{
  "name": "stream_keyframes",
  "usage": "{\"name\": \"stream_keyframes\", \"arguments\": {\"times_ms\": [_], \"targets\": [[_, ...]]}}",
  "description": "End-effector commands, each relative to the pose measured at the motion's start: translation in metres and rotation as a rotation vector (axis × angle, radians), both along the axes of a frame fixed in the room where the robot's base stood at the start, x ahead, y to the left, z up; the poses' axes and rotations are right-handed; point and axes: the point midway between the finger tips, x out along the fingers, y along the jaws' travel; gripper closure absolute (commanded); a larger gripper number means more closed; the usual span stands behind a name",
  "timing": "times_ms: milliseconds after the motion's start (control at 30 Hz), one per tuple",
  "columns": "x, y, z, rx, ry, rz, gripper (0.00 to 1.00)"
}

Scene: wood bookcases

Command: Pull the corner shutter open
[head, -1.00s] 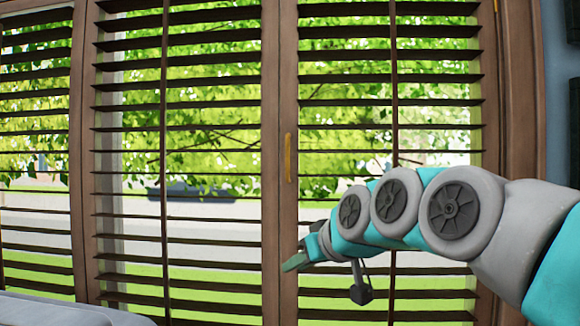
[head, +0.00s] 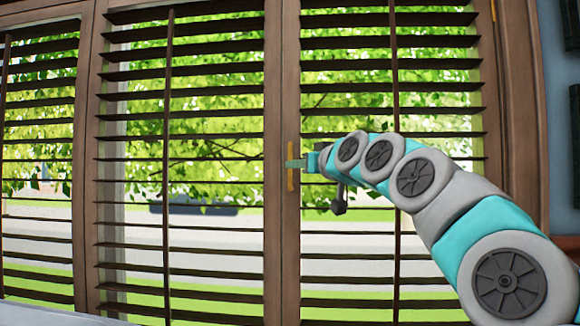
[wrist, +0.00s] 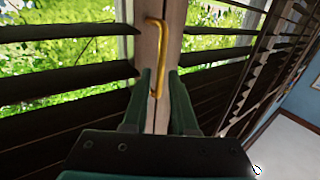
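The brown louvred shutter panel at the right (head: 291,262) stands flush with its neighbour, with no gap showing between their stiles. A yellow vertical handle (head: 290,180) is on its left stile, beside the seam. It also shows in the wrist view (wrist: 157,32). My gripper (head: 296,163) is at the handle's height and overlaps it in the head view. In the wrist view my gripper (wrist: 160,72) is open, its green fingers apart, with the handle's lower part seen between them, closer to the left finger. Whether a finger touches the handle I cannot tell.
Another louvred panel (head: 272,250) adjoins on the left, with a further one beyond it. A blue wall (head: 553,130) is at the right. Dark objects (head: 573,110) sit at the far right edge. A pale surface shows at the bottom left.

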Motion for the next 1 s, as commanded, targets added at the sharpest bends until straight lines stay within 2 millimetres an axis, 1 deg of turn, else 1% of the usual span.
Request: {"name": "stream_keyframes", "arguments": {"times_ms": [33, 333, 500, 767, 1000], "targets": [[0.007, 0.005, -0.002, -0.002, 0.003, 0.001, 0.74], [0.033, 0.022, -0.002, -0.004, 0.005, 0.002, 0.74], [0.038, 0.024, 0.0, -0.003, 0.001, 0.001, 0.74], [0.038, 0.025, -0.001, -0.002, 0.002, 0.001, 0.74], [0.039, 0.025, -0.001, -0.002, 0.002, 0.001, 1.0]]}}
